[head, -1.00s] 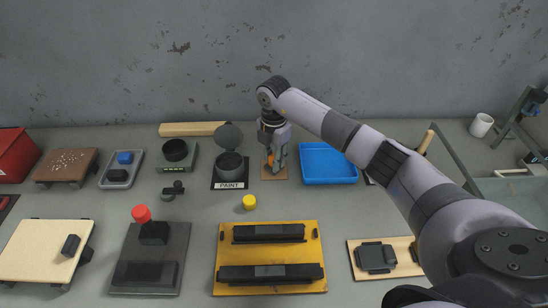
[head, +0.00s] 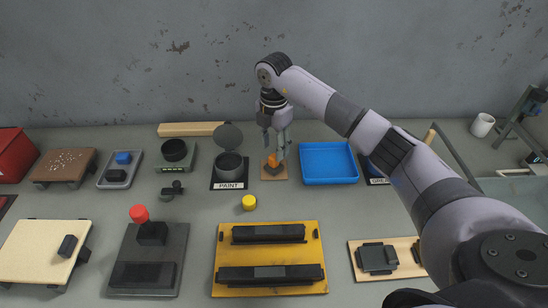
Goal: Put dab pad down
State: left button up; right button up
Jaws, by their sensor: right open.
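The dab pad looks to be the small orange piece (head: 273,160) standing on a small tan board (head: 274,172), between the paint pot and the blue tray. My right gripper (head: 276,147) is just above it, pointing down, with its fingers open and apart. The fingertips are close over the orange piece, and nothing shows held between them. The paint pot (head: 229,166) with its round lid raised stands on a black plate labelled PAINT, just left of the board. My left gripper is not in view.
An empty blue tray (head: 329,179) is right of the board. A yellow knob (head: 249,202) stands in front, before a yellow fixture (head: 270,248) with black bars. A wooden block (head: 190,129) lies at the back wall. My right arm crosses above the right side.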

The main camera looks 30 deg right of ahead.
aim_at(274, 156)
notch_tip(274, 156, up, 7)
jog(key=b, duration=0.1)
dwell(0.6)
